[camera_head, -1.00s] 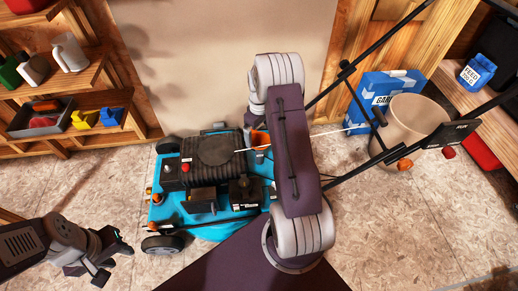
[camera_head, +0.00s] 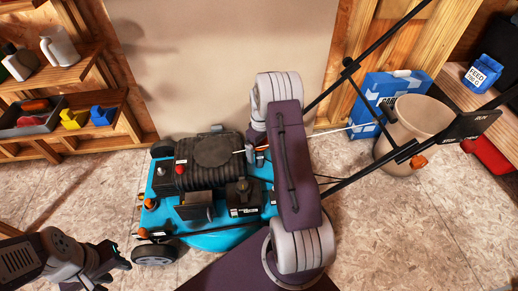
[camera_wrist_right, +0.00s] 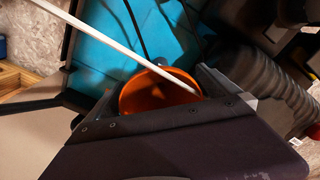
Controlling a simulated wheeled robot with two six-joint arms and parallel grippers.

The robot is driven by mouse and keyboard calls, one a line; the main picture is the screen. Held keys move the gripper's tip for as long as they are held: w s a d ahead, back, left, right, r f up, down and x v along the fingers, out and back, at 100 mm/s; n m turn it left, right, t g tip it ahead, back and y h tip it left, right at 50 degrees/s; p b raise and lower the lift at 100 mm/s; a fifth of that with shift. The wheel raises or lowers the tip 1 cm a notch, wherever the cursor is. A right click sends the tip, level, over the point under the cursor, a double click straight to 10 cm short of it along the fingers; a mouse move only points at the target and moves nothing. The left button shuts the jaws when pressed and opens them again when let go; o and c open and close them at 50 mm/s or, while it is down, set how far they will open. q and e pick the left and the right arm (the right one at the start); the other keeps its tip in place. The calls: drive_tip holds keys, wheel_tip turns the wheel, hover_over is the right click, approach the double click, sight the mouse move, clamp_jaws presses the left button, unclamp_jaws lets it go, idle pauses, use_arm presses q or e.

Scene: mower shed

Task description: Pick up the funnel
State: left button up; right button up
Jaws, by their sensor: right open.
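The orange funnel (camera_wrist_right: 150,92) shows in the right wrist view as a round orange rim and bowl, partly covered by my gripper's dark body. It lies at the mower's blue deck. In the head view my right arm hides it. My right gripper (camera_wrist_right: 143,100) is open, with the funnel between or just beyond its fingers; I cannot tell whether they touch it. In the head view this gripper (camera_head: 258,156) is mostly behind my arm, over the mower.
The blue mower (camera_head: 215,240) has a black engine and a long dark handle (camera_head: 340,75) rising right. A thin white rod (camera_wrist_right: 110,42) crosses above the funnel. A beige bucket (camera_head: 415,120) and blue box (camera_head: 365,122) stand right. Shelves (camera_head: 75,72) are left. Floor is clear at lower right.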

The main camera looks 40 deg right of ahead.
drive_tip(key=shift+r, duration=0.15)
drive_tip(key=shift+c, duration=1.2)
drive_tip(key=c, duration=1.2)
drive_tip(key=shift+o, duration=0.2)
wheel_tip(320, 180, up, 5)
drive_tip(key=p, duration=0.4)
drive_tip(key=shift+r, duration=0.15)
drive_tip(key=s+a+r+p, duration=0.5)
drive_tip(key=s+a, duration=0.1)
drive_tip(key=s, duration=0.3)
drive_tip(key=shift+s+a+r+p, duration=0.25)
drive_tip(key=shift+a+r+p, duration=0.05)
drive_tip(key=shift+a+r, duration=0.1)
wheel_tip(320, 180, up, 6)
drive_tip(key=p, duration=0.7)
drive_tip(key=shift+r, duration=0.2)
